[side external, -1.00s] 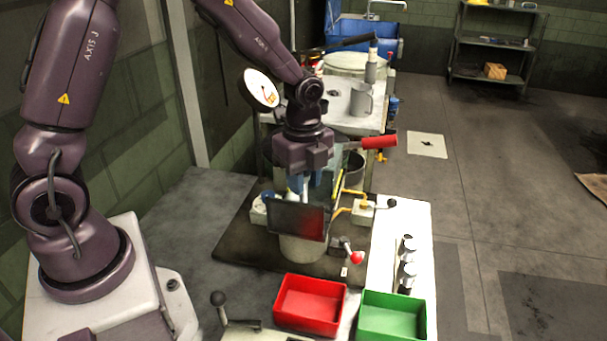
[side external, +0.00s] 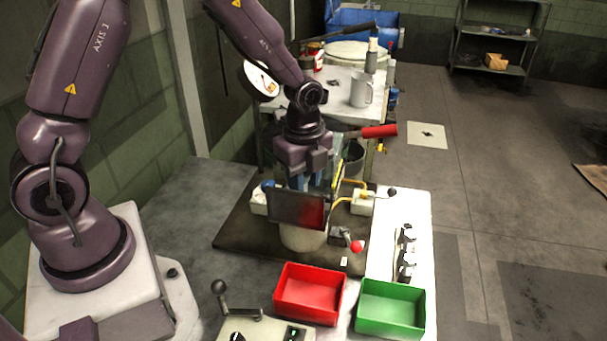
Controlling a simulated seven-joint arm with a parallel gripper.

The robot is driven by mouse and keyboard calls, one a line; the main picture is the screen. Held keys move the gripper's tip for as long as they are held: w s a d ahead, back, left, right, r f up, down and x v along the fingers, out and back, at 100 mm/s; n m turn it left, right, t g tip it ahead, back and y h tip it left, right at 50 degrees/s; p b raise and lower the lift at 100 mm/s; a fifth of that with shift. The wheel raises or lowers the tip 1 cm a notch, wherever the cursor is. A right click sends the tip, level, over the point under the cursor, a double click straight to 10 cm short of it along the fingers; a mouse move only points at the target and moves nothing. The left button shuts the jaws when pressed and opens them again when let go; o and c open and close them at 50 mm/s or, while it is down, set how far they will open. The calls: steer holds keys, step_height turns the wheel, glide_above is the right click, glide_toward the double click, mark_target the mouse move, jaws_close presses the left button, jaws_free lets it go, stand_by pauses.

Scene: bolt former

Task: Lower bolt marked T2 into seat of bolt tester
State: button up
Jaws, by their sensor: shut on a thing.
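My gripper (side external: 308,183) points down with its blue fingers shut, behind the dark panel of a machine on the dark base plate. I take this machine to be the bolt tester (side external: 303,238). It has a pale round body, and the panel (side external: 296,208) shows a red glow at its right. The panel hides the fingertips, the seat and most of what is held. The bolt in my grip and its T2 mark cannot be made out, nor whether it touches the seat.
A red bin (side external: 310,321) and a green bin (side external: 390,331) stand in front. A red-knobbed lever (side external: 357,246) is at the machine's front right. Small metal pieces (side external: 405,250) stand on the white table (side external: 424,205). A red-handled lever (side external: 379,131) juts out behind my gripper.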

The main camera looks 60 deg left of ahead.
steer(key=shift+f, duration=0.95)
steer(key=o, duration=1.1)
steer(key=shift+c, duration=0.2)
step_height(320, 180, up, 13)
steer(key=shift+f, duration=0.1)
